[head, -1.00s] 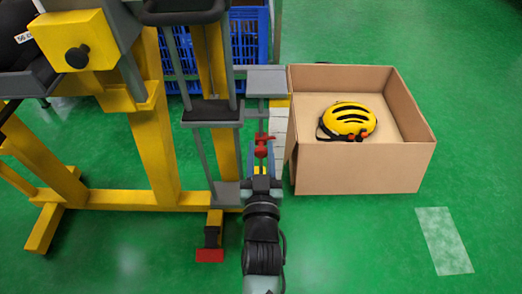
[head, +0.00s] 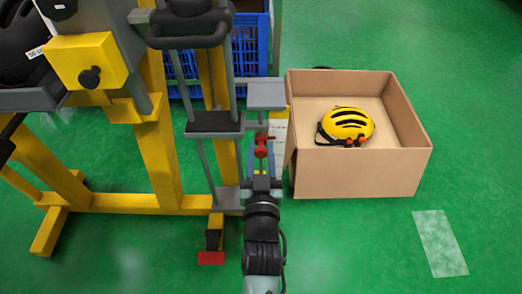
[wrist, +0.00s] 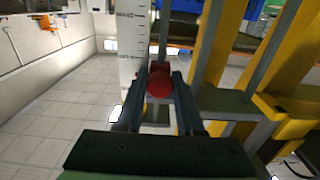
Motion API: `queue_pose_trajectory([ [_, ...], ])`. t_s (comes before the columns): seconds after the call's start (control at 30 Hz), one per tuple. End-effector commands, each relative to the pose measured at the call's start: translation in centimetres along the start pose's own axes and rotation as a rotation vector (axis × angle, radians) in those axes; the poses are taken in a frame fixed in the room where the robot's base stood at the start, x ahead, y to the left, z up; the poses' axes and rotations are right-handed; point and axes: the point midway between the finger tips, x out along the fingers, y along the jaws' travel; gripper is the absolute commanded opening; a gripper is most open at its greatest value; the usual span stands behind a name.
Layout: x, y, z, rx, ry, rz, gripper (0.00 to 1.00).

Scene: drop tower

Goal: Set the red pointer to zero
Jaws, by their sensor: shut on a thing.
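The red pointer (head: 262,146) sits on a thin grey upright rod of the drop tower, below a small grey top plate (head: 266,94). A white strip with dark scale marks (wrist: 132,45) runs upright just beside it. In the wrist view the pointer's round red end (wrist: 159,82) lies between the fingers. My gripper (wrist: 158,95) is shut on the red pointer, with one finger on each side. It also shows in the head view (head: 262,172). The zero mark cannot be read in these frames.
The yellow tower frame (head: 160,150) with a black-topped grey carriage (head: 214,124) stands close on the left. A cardboard box (head: 362,172) holding a yellow helmet (head: 346,124) is close on the right. A blue crate (head: 250,45) is behind. Green floor at front right is free.

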Motion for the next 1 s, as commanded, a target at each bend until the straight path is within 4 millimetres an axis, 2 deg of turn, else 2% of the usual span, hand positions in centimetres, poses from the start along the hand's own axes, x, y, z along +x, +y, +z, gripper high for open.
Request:
queue_pose_trajectory([
  [0.03, 0.0, 0.0, 0.0, 0.000, 0.001, 0.000, 0.41],
  [0.17, 0.0, 0.0, 0.0, 0.000, 0.001, 0.000, 0.65],
  [0.57, -0.5, -0.1, 0.1, 0.002, -0.001, 0.000, 0.66],
  [0.77, -3.2, -0.1, 0.0, 0.001, -0.003, -0.002, 0.66],
  [1.0, -7.9, -0.1, -0.1, 0.000, -0.004, -0.002, 0.66],
])
